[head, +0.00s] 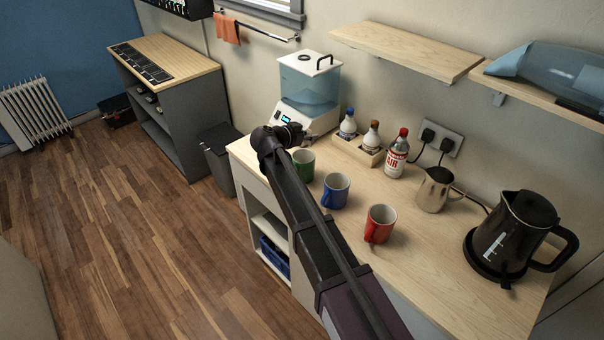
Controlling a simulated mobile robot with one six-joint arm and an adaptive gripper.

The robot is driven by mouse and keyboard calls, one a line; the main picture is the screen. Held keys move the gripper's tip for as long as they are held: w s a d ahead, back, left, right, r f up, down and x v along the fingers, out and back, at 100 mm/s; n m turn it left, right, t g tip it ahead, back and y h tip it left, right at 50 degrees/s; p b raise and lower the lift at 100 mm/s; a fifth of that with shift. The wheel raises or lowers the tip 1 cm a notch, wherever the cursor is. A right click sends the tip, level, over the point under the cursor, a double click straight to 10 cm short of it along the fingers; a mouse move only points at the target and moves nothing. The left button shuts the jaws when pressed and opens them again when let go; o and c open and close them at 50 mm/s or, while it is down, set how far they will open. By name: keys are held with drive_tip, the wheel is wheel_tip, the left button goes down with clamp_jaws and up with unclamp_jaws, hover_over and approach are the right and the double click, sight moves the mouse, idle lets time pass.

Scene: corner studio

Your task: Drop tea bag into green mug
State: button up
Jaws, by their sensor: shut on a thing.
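The green mug (305,166) stands upright on the light wooden counter, partly covered by my arm at its left. My gripper (295,132) is dark and small in the view, above and just behind the green mug's rim in the picture. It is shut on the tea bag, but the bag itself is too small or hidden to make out. I cannot tell how high the gripper is over the mug.
A blue mug (335,191) and a red mug (380,224) stand nearby on the counter (440,262). A steel jug (434,190) and black kettle (512,240) stand right.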

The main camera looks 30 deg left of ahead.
drive_tip(key=shift+f+b, duration=0.35)
drive_tip(key=shift+f, duration=0.2)
drive_tip(key=o, duration=0.7)
drive_tip(key=shift+o, duration=0.2)
drive_tip(key=shift+r, duration=0.2)
